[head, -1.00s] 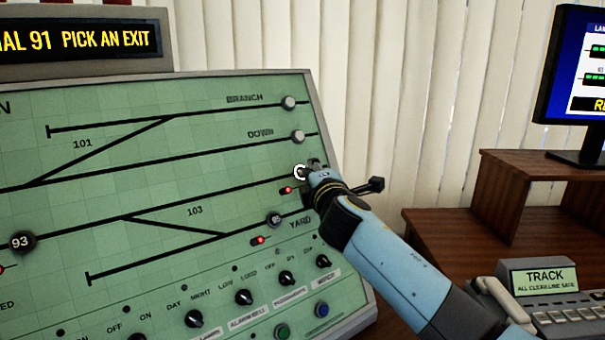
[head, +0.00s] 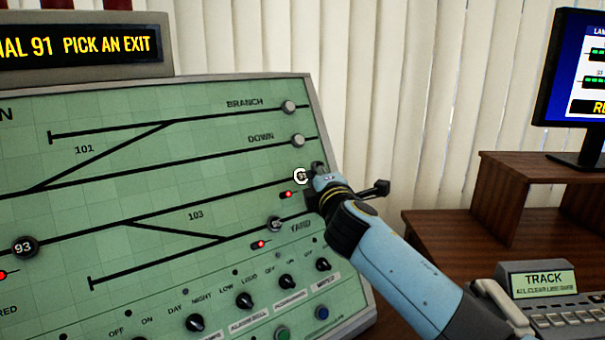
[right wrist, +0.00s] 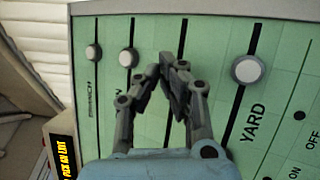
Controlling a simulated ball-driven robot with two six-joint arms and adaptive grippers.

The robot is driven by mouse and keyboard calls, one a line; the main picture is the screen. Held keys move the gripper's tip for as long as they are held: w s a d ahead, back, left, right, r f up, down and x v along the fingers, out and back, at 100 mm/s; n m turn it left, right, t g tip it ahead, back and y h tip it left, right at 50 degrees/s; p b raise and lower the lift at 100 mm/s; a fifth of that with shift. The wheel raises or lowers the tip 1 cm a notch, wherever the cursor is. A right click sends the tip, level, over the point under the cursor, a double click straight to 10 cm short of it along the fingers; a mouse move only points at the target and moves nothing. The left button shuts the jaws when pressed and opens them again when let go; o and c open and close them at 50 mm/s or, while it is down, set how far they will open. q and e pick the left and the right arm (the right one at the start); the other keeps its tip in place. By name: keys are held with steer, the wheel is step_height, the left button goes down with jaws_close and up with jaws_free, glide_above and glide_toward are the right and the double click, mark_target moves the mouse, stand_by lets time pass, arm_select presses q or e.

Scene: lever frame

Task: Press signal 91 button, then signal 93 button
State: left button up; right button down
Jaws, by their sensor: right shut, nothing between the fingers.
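The signal 91 button (head: 301,176) is at the right of the green panel, with a lit white ring; the fingers partly cover it. The signal 93 button (head: 25,247) is a dark round knob at the far left of the head view. My right gripper (head: 316,174) is shut and empty, right beside the 91 button; I cannot tell whether it touches. In the right wrist view its closed fingertips (right wrist: 176,68) point at the panel and hide that button. My left gripper is not in view.
The 95 button (head: 275,223) sits below the gripper, near YARD. Knobs (head: 245,300) line the panel's lower edge. A wooden shelf (head: 500,210), monitor (head: 585,75) and telephone (head: 500,305) stand to the right.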

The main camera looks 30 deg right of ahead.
arm_select(q)
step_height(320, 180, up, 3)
steer(key=p, duration=0.2)
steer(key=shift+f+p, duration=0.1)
steer(key=shift+p, duration=0.3)
arm_select(e)
steer(key=s, duration=0.1)
steer(key=s+r, duration=0.1)
steer(key=s, duration=0.1)
steer(key=s+r, duration=0.1)
steer(key=shift+s+d+r, duration=0.1)
steer(key=shift+s+r, duration=0.05)
steer(key=shift+s, duration=0.05)
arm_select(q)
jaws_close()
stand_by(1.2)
